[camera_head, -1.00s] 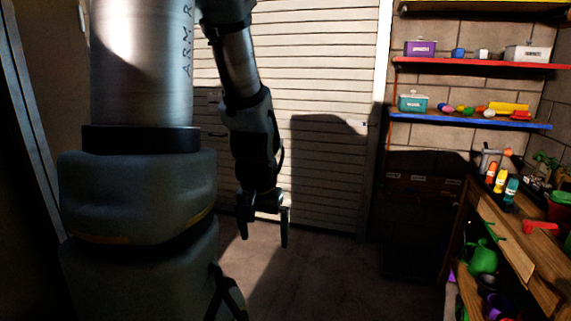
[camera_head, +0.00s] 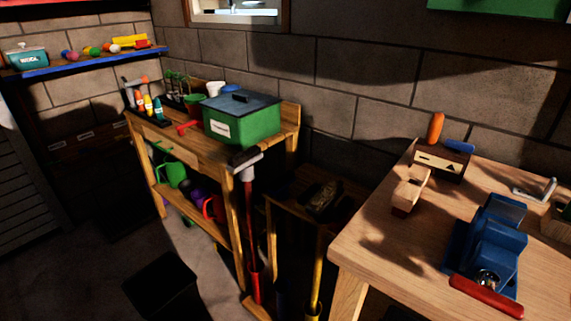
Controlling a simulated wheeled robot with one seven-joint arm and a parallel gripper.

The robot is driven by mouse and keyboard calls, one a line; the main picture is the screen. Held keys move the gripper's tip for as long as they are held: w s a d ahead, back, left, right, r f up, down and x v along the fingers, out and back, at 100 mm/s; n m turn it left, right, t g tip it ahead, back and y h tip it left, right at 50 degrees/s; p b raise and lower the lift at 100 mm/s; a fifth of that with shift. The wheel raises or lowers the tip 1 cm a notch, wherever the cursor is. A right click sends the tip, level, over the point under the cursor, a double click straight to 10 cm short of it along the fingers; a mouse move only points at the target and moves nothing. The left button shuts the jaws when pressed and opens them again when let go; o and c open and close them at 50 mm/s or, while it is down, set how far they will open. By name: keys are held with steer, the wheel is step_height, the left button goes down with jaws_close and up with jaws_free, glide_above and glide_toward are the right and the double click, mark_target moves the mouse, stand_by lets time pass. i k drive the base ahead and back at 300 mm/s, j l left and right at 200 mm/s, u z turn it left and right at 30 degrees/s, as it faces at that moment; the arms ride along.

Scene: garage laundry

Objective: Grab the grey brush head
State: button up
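Two long-handled tools stand heads up in the gap between the potting bench and the workbench. The left one has a red handle (camera_head: 252,235) and a dark head (camera_head: 244,158) with a pale grey collar. The right one has a yellow handle (camera_head: 317,270) and a dark, rough head (camera_head: 322,197) that looks bristly. Both heads lie in shade, so I cannot tell for certain which is the grey brush head. My gripper and arm are not in view now.
The potting bench (camera_head: 232,182) carries a green box (camera_head: 240,122); green and red cans sit on its lower shelf. The workbench (camera_head: 375,235) at right holds a blue vise (camera_head: 490,240). A black bin (camera_head: 163,288) stands on the floor in front.

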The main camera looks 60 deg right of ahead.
mark_target(243, 163)
steer(key=i+z, duration=0.2)
steer(key=z, duration=0.2)
steer(key=i+z, duration=0.2)
steer(key=z, duration=0.2)
steer(key=i+z, duration=0.2)
steer(key=z, duration=0.2)
steer(key=i+j, duration=0.3)
steer(key=i+u, duration=0.05)
steer(key=i, duration=0.05)
